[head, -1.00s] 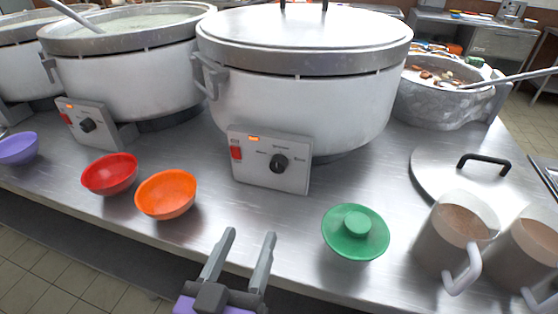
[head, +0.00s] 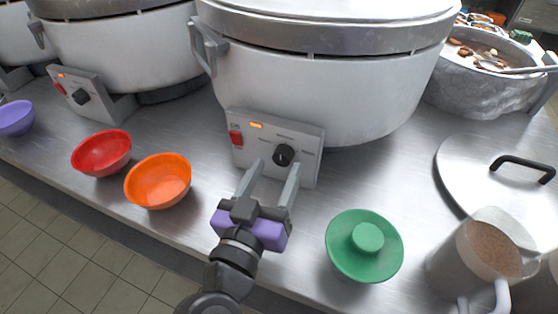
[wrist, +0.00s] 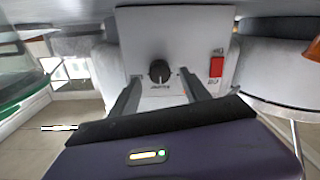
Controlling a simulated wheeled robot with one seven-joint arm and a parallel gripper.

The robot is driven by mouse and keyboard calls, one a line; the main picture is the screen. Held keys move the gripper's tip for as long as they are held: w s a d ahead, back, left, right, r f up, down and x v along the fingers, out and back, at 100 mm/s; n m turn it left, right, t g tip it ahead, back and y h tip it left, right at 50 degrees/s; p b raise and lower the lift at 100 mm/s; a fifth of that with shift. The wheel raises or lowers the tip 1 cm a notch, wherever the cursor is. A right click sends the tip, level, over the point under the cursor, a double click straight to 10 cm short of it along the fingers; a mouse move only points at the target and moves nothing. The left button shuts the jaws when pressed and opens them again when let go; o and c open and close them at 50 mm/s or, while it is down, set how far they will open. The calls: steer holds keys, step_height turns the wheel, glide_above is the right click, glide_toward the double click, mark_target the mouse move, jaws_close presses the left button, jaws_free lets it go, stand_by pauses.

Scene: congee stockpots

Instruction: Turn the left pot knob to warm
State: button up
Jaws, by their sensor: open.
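A white pot (head: 320,95) with a grey rim stands in the middle of the head view. Its control panel (head: 305,170) has a black knob (head: 283,155), a red switch and a lit orange lamp. My gripper (head: 275,168) is open in front of this panel, fingers pointing at the knob. In the wrist view the knob (wrist: 159,72) sits between the spread fingertips; I cannot tell whether they touch it. Another white pot (head: 105,60) stands to the left, with its own panel and black knob (head: 81,96), away from my gripper.
An orange bowl (head: 158,182), a red bowl (head: 102,152) and a purple bowl (head: 16,118) lie left of my arm. A green lid-like dish (head: 364,246) is close on the right. A metal lid (head: 480,200) and a brown-filled jug (head: 470,262) stand farther right on the steel counter.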

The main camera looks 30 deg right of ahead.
steer(key=shift+x, duration=1.15)
jaws_close()
